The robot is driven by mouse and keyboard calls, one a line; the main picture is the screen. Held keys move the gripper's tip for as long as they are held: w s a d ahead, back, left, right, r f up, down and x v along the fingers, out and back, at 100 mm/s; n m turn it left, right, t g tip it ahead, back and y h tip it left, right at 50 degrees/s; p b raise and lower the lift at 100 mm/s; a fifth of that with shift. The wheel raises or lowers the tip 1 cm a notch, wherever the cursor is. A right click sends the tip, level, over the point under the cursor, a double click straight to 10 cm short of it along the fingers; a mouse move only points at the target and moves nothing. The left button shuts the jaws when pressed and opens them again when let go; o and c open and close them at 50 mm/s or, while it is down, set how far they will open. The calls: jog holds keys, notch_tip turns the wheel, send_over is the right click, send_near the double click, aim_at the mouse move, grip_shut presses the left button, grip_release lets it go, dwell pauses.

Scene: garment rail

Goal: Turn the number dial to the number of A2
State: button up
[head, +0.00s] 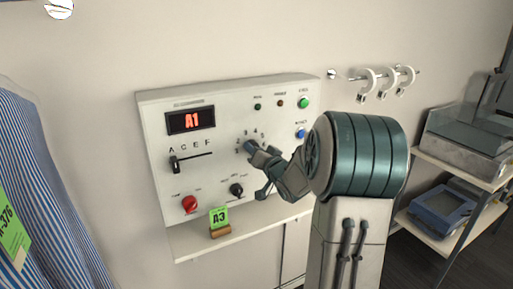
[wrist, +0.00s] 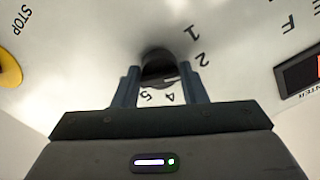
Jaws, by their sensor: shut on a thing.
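The number dial (wrist: 158,66) is a black knob on the white control panel (head: 160,240), with printed numbers around it. In the wrist view the numbers 1, 2, 4 and 5 show upside down. My gripper (wrist: 158,88) is shut on the dial, one finger on each side. In the head view my gripper (head: 256,151) reaches the panel from the right and hides the dial.
The letter slider (head: 174,164) stands near A. A red knob (head: 190,204) and a black knob (head: 237,190) sit below. A green card (head: 219,217), seemingly reading A3, stands on the ledge. A yellow stop button (wrist: 8,68) shows in the wrist view.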

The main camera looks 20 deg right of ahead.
jog(key=shift+m, duration=0.6)
jog(key=shift+p, duration=0.3)
jog(key=o, duration=0.9)
jog(key=s, duration=0.4)
jog(key=s+b, duration=0.1)
jog(key=s, duration=0.4)
jog(key=s+b, duration=0.1)
jog(key=s, duration=0.4)
jog(key=shift+d, duration=0.25)
jog(key=shift+w, duration=0.1)
